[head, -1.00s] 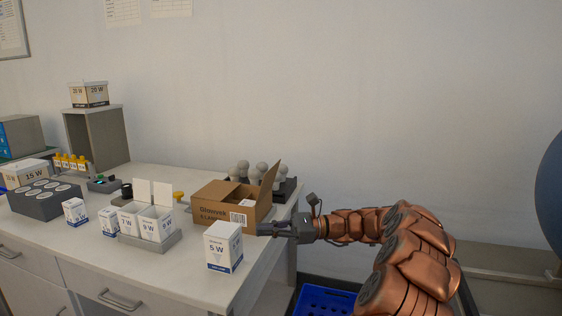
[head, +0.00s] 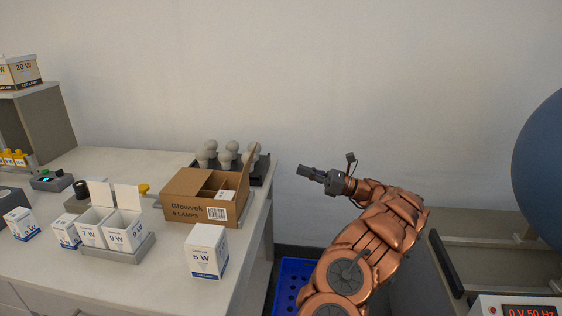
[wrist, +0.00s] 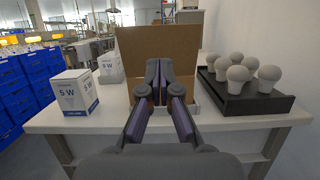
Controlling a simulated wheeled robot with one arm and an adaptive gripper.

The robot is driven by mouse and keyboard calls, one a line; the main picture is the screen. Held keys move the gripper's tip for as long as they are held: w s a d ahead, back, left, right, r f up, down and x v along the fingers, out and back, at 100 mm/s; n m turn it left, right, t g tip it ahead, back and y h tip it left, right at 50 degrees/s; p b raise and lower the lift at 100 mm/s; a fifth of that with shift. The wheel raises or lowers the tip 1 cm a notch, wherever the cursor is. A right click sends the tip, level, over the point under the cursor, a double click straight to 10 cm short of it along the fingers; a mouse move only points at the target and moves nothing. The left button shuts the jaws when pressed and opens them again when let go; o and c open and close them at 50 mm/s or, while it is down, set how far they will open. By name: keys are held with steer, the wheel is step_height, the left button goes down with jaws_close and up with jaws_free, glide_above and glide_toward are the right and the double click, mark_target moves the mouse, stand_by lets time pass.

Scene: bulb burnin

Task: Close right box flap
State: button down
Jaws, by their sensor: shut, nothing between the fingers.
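The brown Glowvek box (head: 188,207) stands on the table near its right end. Its right flap (head: 246,170) stands up, tilted a little outward; it also shows in the wrist view as an upright brown panel (wrist: 178,50). My gripper (head: 305,172) is shut and empty, off the table's right edge, to the right of the box and higher than the table. In the wrist view my gripper (wrist: 160,70) points at the flap and hides its lower middle.
A black tray of several white bulbs (head: 231,146) stands just behind the box. A 5 W carton (head: 206,252) stands in front of it. Open 7 W and 9 W cartons (head: 108,229) sit in a grey holder to the left. A blue crate (head: 290,283) is below the table's right side.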

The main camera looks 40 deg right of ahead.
steer(key=p+x, duration=0.2)
steer(key=x, duration=1.2)
steer(key=shift+a+p, duration=0.3)
steer(key=shift+p, duration=0.05)
